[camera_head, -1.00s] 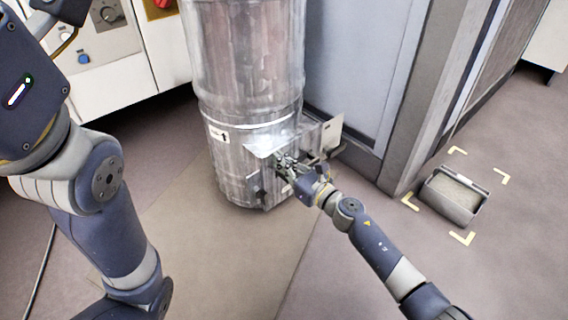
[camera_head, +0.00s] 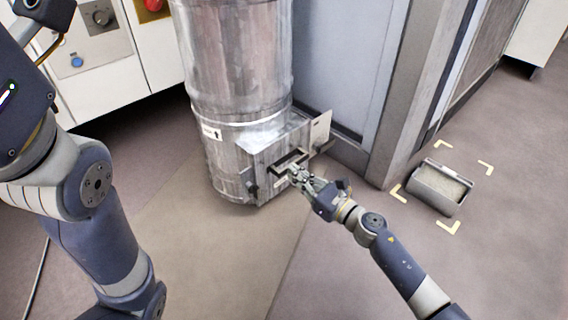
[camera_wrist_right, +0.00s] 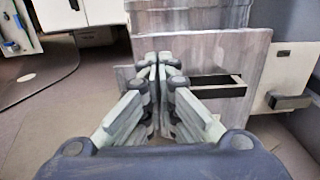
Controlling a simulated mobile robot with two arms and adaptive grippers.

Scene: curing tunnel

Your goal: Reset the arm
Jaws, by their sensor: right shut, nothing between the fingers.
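My right gripper (camera_head: 296,173) is shut and empty, just in front of the slotted box on the lower part of a metal cylinder (camera_head: 238,60). In the right wrist view its two fingers (camera_wrist_right: 158,62) meet in the middle. A dark rectangular slot (camera_head: 288,163) shows in the box's front face, and the slot also appears just right of the fingers in the right wrist view (camera_wrist_right: 215,86). A small plate (camera_head: 319,130) stands out at the box's right side. My left arm comes in from the left, but its gripper is not clearly visible.
A metal bin with pale contents (camera_head: 441,187) sits on the floor at right, inside yellow corner marks. A grey wall post (camera_head: 400,130) stands between it and the cylinder. White cabinets (camera_head: 110,80) with a knob and buttons stand at back left. The front floor is open.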

